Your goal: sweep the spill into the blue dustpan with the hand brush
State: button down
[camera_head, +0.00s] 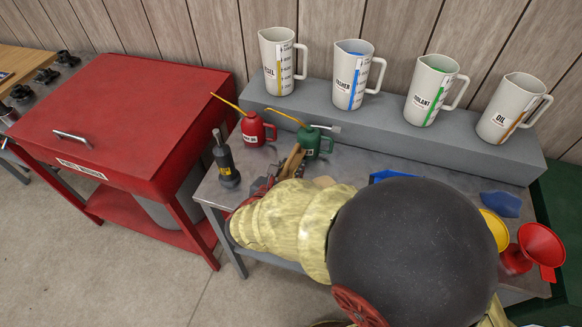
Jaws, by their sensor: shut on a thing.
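My gripper (262,190) is low over the grey bench, mostly hidden behind my own pale yellow arm cover. It is shut on what looks like the hand brush (293,161), of which a brown wooden part shows beside the green oil can. The brush's bristles cannot be made out. Part of the blue dustpan (392,175) shows on the bench behind my arm, to the right of the gripper. Most of the pan is hidden. The spill is not visible in this view.
A red oil can (256,129), a green oil can (311,142) and a dark bottle (226,164) stand close to the gripper. Several measuring jugs (431,90) stand on the raised grey shelf (390,125). A blue piece (500,204) and red funnel (541,246) are right. A red cabinet (120,115) is left.

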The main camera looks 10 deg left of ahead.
jog(key=shift+f+b, duration=0.4)
jog(key=shift+f, duration=0.2)
dwell(0.5)
jog(key=shift+s+d+b, duration=0.3)
jog(key=shift+s+d, duration=0.25)
jog(key=shift+d, duration=2.65)
jog(key=shift+s+d+b, duration=0.25)
jog(key=shift+s+d, duration=0.25)
jog(key=shift+d, duration=2.65)
jog(key=shift+s+d+b, duration=0.3)
jog(key=shift+s+d, duration=0.25)
jog(key=shift+d, duration=2.65)
jog(key=shift+s+d+r, duration=0.1)
jog(key=shift+d, duration=0.85)
jog(key=shift+s+d, duration=0.1)
jog(key=shift+d, duration=0.25)
jog(key=shift+s+d+b, duration=0.1)
jog(key=shift+d+b, duration=0.25)
jog(key=shift+d, duration=0.3)
jog(key=shift+d, duration=0.35)
jog(key=shift+s+d, duration=0.15)
jog(key=shift+d, duration=0.25)
jog(key=shift+r, duration=0.15)
